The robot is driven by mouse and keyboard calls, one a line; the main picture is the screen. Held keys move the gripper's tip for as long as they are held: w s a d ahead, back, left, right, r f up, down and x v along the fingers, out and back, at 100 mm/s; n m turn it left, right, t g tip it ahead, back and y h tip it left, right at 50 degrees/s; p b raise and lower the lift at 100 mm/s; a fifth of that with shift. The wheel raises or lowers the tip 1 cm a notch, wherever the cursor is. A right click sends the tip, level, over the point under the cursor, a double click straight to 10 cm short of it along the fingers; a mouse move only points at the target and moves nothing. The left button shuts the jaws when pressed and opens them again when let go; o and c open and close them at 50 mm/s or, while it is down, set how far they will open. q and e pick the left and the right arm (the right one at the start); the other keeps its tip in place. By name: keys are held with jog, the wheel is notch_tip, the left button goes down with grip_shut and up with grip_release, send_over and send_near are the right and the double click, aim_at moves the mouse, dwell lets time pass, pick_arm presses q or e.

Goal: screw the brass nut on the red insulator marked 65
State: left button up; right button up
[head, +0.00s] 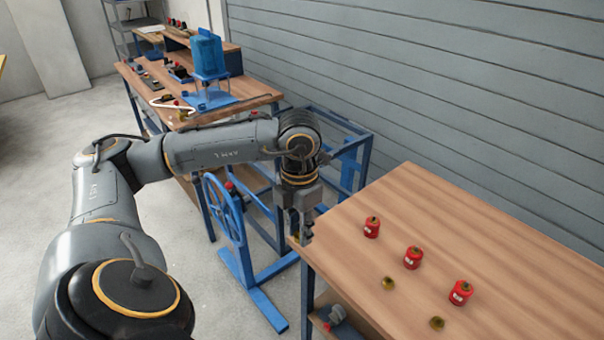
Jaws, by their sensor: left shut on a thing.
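Three red insulators stand upright on the wooden bench top (440,215): one at the back left (371,228), one in the middle (413,257) and one at the front right (460,293). Each has a pale label too small to read, so I cannot tell which is marked 65. Two brass nuts lie loose in front of them, one on the left (388,284) and one on the right (437,323). My left gripper (301,236) points down at the bench's left corner, shut on a small brass-coloured piece, apparently a nut, mostly hidden by the fingers. My right gripper is out of view.
A blue frame with a handwheel (226,207) stands on the floor left of the bench. Behind it is another wooden workbench (250,92) with a blue container (206,54) and small parts. A grey slatted wall (440,80) runs behind. The bench's back right is clear.

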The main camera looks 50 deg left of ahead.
pick_arm(q)
jog(key=d+f+m, duration=0.1)
jog(key=d+m, duration=0.7)
jog(key=m, duration=0.9)
jog(key=s+d+f+m, duration=0.1)
jog(key=d+m, duration=0.7)
jog(key=m, duration=1)
jog(key=shift+d+f, duration=0.15)
jog(key=shift+d, duration=0.25)
